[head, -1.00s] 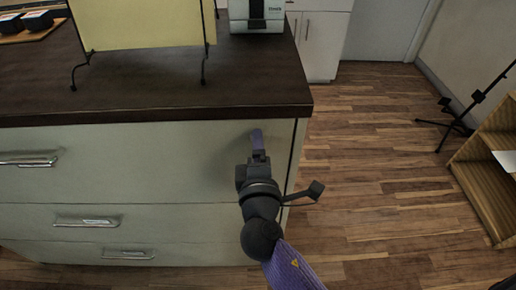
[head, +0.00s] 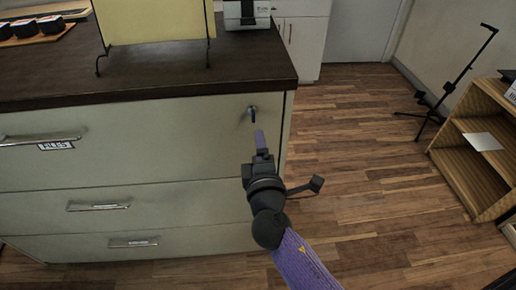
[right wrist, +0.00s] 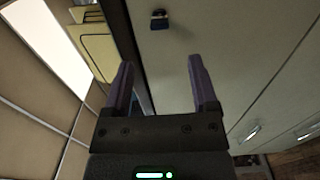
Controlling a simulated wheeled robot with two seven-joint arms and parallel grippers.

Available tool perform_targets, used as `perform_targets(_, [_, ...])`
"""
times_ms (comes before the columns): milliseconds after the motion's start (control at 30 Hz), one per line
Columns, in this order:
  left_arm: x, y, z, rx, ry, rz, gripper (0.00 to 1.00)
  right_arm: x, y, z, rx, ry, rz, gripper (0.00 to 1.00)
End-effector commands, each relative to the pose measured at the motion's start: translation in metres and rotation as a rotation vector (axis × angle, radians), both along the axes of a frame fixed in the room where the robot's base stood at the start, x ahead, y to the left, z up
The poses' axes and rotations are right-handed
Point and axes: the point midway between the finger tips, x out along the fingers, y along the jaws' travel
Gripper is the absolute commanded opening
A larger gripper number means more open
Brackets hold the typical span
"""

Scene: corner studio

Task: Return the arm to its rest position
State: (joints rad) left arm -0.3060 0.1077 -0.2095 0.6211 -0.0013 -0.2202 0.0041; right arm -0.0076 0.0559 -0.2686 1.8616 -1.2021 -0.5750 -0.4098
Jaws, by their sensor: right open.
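My right arm (head: 300,262) comes up from the bottom of the head view. My left gripper is in neither view.
The dark countertop (head: 200,75) carries a yellow panel on a wire stand (head: 155,22) and a tray of dark rolls (head: 35,32). Drawer handles (head: 98,207) stick out from the cabinet. Open wooden floor (head: 350,150) lies to the right, with a black stand (head: 430,115) and wooden shelf (head: 470,175) beyond.

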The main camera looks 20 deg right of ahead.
Motion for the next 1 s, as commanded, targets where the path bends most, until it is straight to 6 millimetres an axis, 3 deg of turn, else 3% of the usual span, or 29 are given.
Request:
perform_targets(167, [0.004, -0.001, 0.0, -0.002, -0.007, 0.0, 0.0, 0.0, 0.0, -0.002, 0.002, 0.005, 0.001, 0.75])
perform_targets(233, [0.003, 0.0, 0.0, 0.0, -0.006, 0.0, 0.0, -0.001, 0.001, -0.02, 0.03, 0.048, 0.012, 0.75])
perform_targets(267, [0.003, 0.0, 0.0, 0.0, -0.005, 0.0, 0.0, -0.003, 0.002, -0.035, 0.055, 0.087, 0.021, 0.75])
perform_targets(367, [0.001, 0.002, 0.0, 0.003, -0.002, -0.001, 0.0, -0.024, 0.005, -0.121, 0.212, 0.298, 0.041, 0.75])
perform_targets(400, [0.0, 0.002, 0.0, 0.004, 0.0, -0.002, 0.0, -0.041, 0.005, -0.161, 0.297, 0.401, 0.034, 0.75])
perform_targets(467, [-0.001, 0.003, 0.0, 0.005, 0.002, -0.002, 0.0, -0.075, 0.004, -0.217, 0.43, 0.547, 0.0, 0.75])
perform_targets(500, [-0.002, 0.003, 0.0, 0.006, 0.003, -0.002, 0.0, -0.102, 0.002, -0.251, 0.52, 0.638, -0.038, 0.75])
perform_targets(567, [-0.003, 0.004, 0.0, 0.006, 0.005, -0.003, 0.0, -0.149, -0.002, -0.296, 0.653, 0.766, -0.12, 0.75])
perform_targets(600, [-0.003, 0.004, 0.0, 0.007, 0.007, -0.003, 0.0, -0.183, -0.006, -0.322, 0.739, 0.844, -0.191, 0.75])
perform_targets(700, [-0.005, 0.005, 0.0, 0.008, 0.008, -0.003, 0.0, -0.272, -0.016, -0.368, 0.931, 0.993, -0.407, 0.75])
perform_targets(833, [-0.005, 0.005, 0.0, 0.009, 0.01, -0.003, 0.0, -0.365, -0.029, -0.392, 1.091, 1.083, -0.678, 0.75])
perform_targets(900, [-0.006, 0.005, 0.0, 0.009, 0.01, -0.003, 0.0, -0.395, -0.034, -0.396, 1.136, 1.098, -0.778, 0.75])
perform_targets(1000, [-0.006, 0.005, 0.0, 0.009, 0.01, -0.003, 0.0, -0.415, -0.037, -0.397, 1.165, 1.102, -0.85, 0.75])
